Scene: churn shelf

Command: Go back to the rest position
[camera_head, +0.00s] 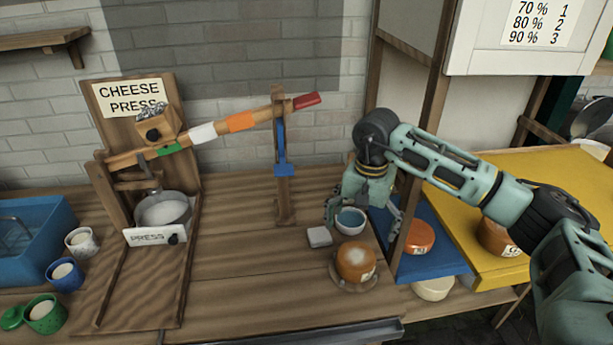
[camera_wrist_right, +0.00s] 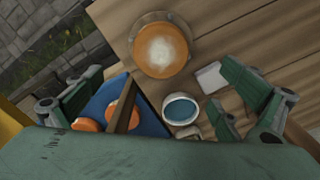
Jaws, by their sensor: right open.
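My right gripper (camera_head: 362,205) is open and empty above the right part of the wooden table. In the right wrist view its two fingers (camera_wrist_right: 155,105) are spread wide apart. A small white bowl with blue inside (camera_head: 350,221) stands below the gripper and between the fingers in the wrist view (camera_wrist_right: 180,109). An orange cheese wheel with a white patch on top (camera_head: 356,262) sits on a round wooden plate in front of it. A small pale block (camera_head: 319,237) lies left of the bowl. My left gripper is not in view.
A wooden post (camera_head: 412,200) stands just right of the gripper, beside a blue shelf board (camera_head: 440,262) holding cheese wheels. A yellow board (camera_head: 570,180) lies further right. The cheese press (camera_head: 140,210) with its long lever (camera_head: 220,128) stands left. The table's middle front is clear.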

